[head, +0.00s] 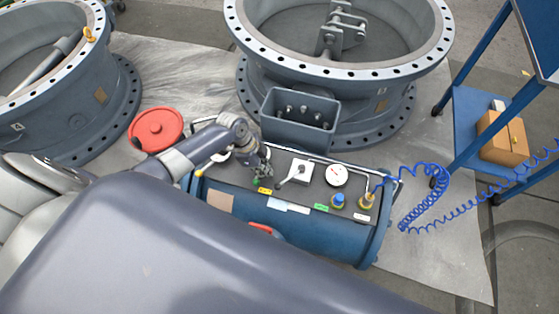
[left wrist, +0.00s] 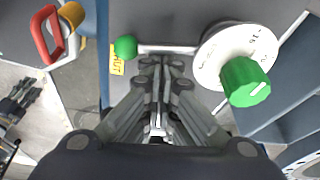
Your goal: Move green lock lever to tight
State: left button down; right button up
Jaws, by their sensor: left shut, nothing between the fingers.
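In the left wrist view a green ball (left wrist: 125,47) sits on the end of a thin metal rod (left wrist: 170,49). The rod runs right to a white numbered dial (left wrist: 208,62) with a green knob (left wrist: 246,82). The ball and rod look like the green lock lever. My left gripper (left wrist: 162,66) is shut and empty, its tips close to the rod between ball and dial; contact cannot be told. In the head view my left gripper (head: 262,160) is over the left end of the panel on the blue tank (head: 300,228) and hides much of the lever. My right gripper is not seen.
The panel also carries a white box with a lever (head: 297,171), a gauge (head: 337,175) and a blue knob (head: 338,200). A coiled blue hose (head: 428,190) lies right. A large flanged ring (head: 340,72) stands behind. A red handle (left wrist: 44,38) shows in the left wrist view.

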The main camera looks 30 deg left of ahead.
pick_arm(q)
jog(key=shift+s+a+f+m, duration=0.1)
jog(key=shift+s+a+m, duration=0.15)
jog(key=shift+a+m, duration=0.25)
jog(key=shift+s+a+m+g+b, duration=0.25)
jog(key=shift+m+g+b, duration=0.25)
jog(key=shift+m+b, duration=0.4)
jog(key=m, duration=0.1)
jog(key=a+m+b, duration=0.1)
jog(key=m, duration=0.1)
jog(key=shift+s+a+g, duration=0.25)
jog(key=shift+a+g, duration=0.05)
jog(key=shift+g, duration=0.1)
jog(key=shift+a, duration=0.35)
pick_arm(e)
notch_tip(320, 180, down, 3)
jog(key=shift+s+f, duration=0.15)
pick_arm(q)
jog(key=shift+a, duration=0.1)
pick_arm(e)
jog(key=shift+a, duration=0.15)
